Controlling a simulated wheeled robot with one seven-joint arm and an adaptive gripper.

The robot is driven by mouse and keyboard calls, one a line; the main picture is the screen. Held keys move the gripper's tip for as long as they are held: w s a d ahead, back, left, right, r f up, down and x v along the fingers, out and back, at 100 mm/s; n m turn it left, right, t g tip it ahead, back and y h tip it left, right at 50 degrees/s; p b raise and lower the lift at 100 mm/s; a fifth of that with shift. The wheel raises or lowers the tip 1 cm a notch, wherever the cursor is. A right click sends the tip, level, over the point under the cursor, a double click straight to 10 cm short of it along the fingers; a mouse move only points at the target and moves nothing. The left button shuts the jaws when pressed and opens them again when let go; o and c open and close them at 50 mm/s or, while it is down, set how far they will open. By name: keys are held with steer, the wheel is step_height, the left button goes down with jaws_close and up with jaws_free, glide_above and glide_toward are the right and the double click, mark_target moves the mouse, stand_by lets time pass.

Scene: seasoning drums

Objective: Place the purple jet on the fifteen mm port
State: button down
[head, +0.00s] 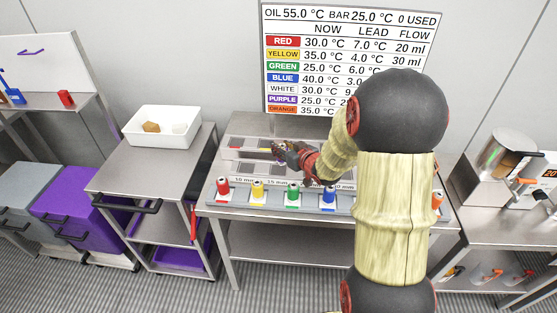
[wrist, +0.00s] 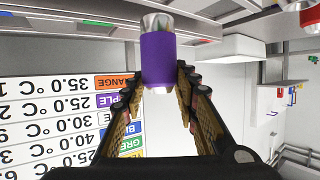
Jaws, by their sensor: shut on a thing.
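My gripper (wrist: 161,78) is shut on the purple jet (wrist: 157,58), which sits between the fingertips in the wrist view. The jet has a purple band with bare metal ends. In the head view my gripper (head: 284,148) is over the left part of the steel station; the jet is too small there to make out. The station's label strip (head: 245,181) carries size markings, with a 15 mm marking (head: 278,184) left of centre. My gripper and arm hide part of the station, and I cannot tell whether the jet touches a port.
A white bin (head: 162,140) is on the left cart. A readout board (head: 345,50) is on the wall behind.

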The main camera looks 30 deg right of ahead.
steer(key=shift+w+a+f, duration=0.2)
steer(key=shift+w+f, duration=0.4)
steer(key=shift+f, duration=0.1)
steer(key=shift+w+a+f+b, duration=0.15)
steer(key=shift+f+b, duration=0.4)
steer(key=shift+f, duration=0.35)
steer(key=shift+w+d+f+b, duration=0.1)
steer(key=shift+f+b, duration=0.4)
steer(key=shift+f, duration=0.35)
steer(key=shift+f, duration=0.2)
steer(key=c, duration=1.4)
jaws_free()
